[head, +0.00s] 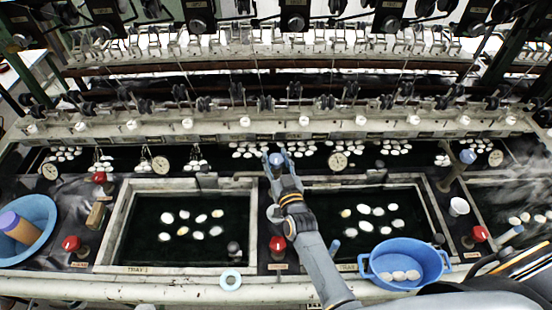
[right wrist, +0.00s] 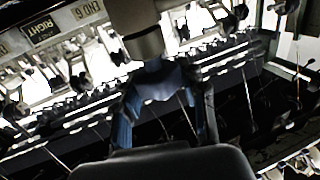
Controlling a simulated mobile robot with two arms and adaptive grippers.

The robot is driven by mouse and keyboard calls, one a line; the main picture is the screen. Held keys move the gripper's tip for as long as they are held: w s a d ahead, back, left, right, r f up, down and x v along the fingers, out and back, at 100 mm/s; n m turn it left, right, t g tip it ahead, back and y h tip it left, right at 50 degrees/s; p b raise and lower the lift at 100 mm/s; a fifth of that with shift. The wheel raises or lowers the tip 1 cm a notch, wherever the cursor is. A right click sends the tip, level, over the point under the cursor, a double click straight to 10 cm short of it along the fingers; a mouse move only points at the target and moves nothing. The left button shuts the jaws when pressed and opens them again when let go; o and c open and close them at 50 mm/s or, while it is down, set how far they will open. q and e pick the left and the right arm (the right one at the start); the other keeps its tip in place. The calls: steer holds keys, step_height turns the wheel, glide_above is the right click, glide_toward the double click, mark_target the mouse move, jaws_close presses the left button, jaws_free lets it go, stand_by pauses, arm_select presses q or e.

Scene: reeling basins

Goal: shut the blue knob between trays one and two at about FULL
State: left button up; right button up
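The blue knob (head: 277,159) stands at the back of the strip between tray one (head: 108,240) and tray two (head: 432,212). My right gripper (head: 277,157) reaches up to it from the front, with one blue finger on each side of it. In the right wrist view the knob (right wrist: 156,82) sits between the two fingers (right wrist: 160,105), which bend in against its sides and look closed on it. Much of the strip below the knob is hidden by my right wrist, and I see no FULL mark. My left gripper is not in view.
A red knob (head: 277,243) stands in front on the same strip, close beside my right arm. Another blue knob (head: 467,156) is right of tray two. A blue basin (head: 374,265) with cocoons sits at tray two's front edge. Round gauges (head: 338,161) line the back trough.

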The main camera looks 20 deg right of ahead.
steer(key=o, duration=0.4)
steer(key=s, duration=1.2)
steer(key=shift+a, duration=0.2)
